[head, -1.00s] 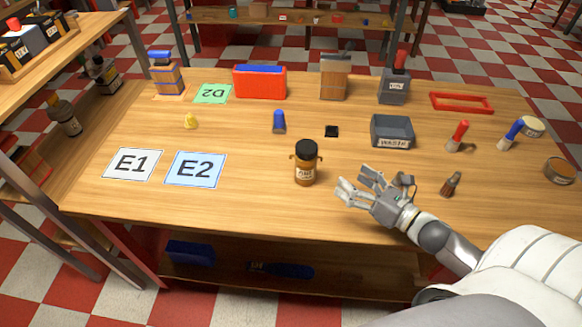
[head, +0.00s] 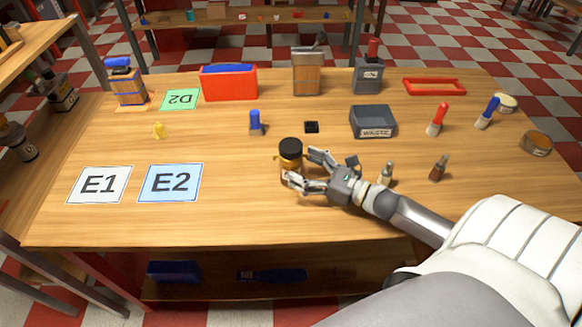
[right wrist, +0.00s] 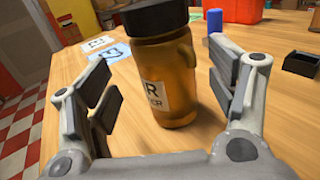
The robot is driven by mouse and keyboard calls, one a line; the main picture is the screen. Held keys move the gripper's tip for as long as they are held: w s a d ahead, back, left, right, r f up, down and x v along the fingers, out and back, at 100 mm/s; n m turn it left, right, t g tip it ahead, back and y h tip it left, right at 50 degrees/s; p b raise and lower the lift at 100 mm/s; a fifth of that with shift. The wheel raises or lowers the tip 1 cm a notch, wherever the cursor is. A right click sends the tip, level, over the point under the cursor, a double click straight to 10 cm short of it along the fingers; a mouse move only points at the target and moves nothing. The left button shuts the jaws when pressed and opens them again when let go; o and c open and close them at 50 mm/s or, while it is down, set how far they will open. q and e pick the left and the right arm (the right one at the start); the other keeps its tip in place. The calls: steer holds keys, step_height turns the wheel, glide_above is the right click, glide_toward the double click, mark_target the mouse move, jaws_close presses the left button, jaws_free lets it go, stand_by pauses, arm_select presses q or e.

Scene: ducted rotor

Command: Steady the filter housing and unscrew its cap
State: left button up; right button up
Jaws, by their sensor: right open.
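The filter housing (head: 290,169) is an amber-brown bottle shape with a side lug and a white label. It stands upright on the table, and its black cap (head: 290,149) is on top. In the right wrist view the housing (right wrist: 165,85) stands between the two open fingers, with gaps at both sides; the cap (right wrist: 155,15) is cut off by the top edge. My right gripper (head: 306,170) is open around the housing from the right, and its fingers partly hide the housing in the head view. My left gripper is in neither view.
Cards E1 (head: 100,185) and E2 (head: 170,183) lie left of the housing. Two small bottles, one (head: 386,173) beside my wrist, stand to the right.

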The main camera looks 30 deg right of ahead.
mark_target(301, 166)
steer(key=w, duration=0.2)
steer(key=w+a, duration=0.1)
steer(key=shift+w+f+p, duration=0.15)
steer(key=shift+f+p, duration=0.15)
steer(key=shift+f, duration=0.05)
steer(key=shift+w+a+f, duration=0.1)
steer(key=shift+w+a, duration=0.2)
steer(key=shift+w, duration=0.3)
steer(key=c, duration=1.4)
steer(key=shift+o, duration=0.2)
steer(key=shift+r, duration=0.2)
steer(key=shift+r, duration=0.6)
steer(key=s+a+r, duration=0.7)
steer(key=s+r, duration=0.4)
steer(key=s, duration=0.1)
steer(key=shift+a+r, duration=0.15)
steer(key=shift+r, duration=0.1)
